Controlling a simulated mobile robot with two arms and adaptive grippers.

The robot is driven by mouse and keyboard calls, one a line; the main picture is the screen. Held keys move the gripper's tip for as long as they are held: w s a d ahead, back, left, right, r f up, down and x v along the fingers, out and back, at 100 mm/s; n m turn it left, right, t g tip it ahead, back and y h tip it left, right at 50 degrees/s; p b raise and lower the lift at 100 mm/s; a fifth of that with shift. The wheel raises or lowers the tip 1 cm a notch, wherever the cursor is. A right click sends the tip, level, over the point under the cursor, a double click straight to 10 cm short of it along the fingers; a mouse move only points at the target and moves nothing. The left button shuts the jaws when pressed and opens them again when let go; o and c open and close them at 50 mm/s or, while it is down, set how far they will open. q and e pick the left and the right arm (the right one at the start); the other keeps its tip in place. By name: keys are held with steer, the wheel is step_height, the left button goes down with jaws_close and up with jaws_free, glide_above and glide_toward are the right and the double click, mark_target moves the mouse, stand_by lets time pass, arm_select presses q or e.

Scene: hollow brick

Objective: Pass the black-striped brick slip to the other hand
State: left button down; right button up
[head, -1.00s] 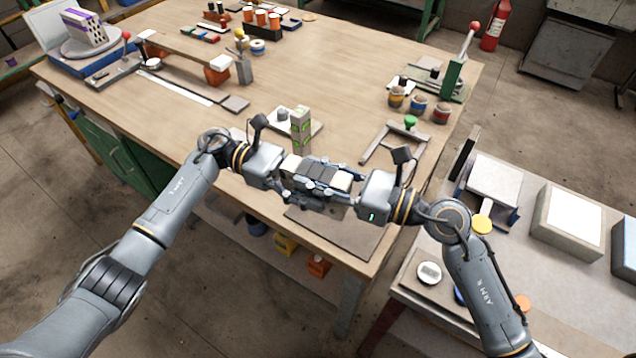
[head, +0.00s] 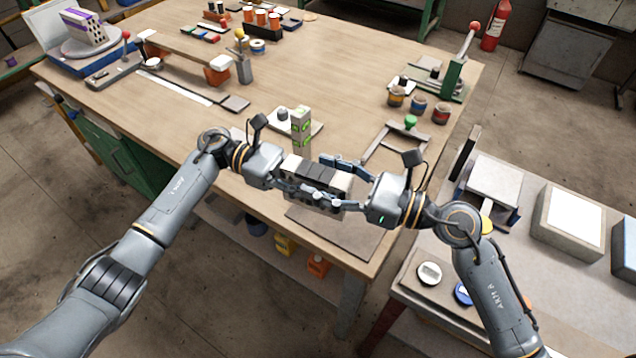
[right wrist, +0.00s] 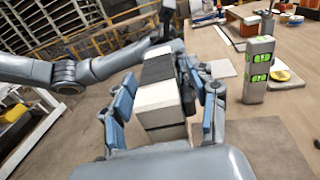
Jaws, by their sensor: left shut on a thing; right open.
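The black-striped brick slip (head: 322,174) is a pale block with dark bands, held above the front of the workbench between my two hands. It also shows in the right wrist view (right wrist: 160,106), its pale end toward the camera. My left gripper (head: 298,178) is shut on its left end; its fingers are partly hidden behind the brick slip in the right wrist view. My right gripper (head: 335,181) is open, its blue-padded fingers (right wrist: 165,112) spread on either side of the brick slip's right end, with visible gaps.
A grey post with green level vials (head: 301,130) stands on the bench just behind the brick slip. A metal frame with a green knob (head: 410,122) lies to the right. A grey mat (head: 345,236) lies below. A side table (head: 420,297) stands at the right.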

steer(key=v, duration=1)
steer(key=shift+d, duration=0.1)
steer(key=s+a+f+m+g, duration=0.2)
steer(key=s+a+f+m, duration=0.25)
steer(key=s+f, duration=0.65)
steer(key=s+a+f+m+g, duration=0.25)
steer(key=s+a+f, duration=0.45)
steer(key=f, duration=0.7)
steer(key=w+d+f+m+t+h, duration=0.25)
steer(key=d+f+m+h, duration=0.35)
steer(key=f+m, duration=0.55)
steer(key=w+d+f+m+t+h, duration=0.2)
steer(key=d+f+m+t+h, duration=0.2)
steer(key=d+f+m, duration=0.6)
steer(key=s+d+f+m+g+h, duration=0.3)
steer(key=s+f+m+g, duration=0.1)
steer(key=s+f+m, duration=0.4)
steer(key=s+d+f+m+g+h, duration=0.3)
steer(key=s+f+m+g, duration=0.2)
steer(key=s+f+m, duration=0.4)
steer(key=shift+s+d+m, duration=0.3)
steer(key=shift+s+m, duration=0.05)
steer(key=shift+s, duration=0.5)
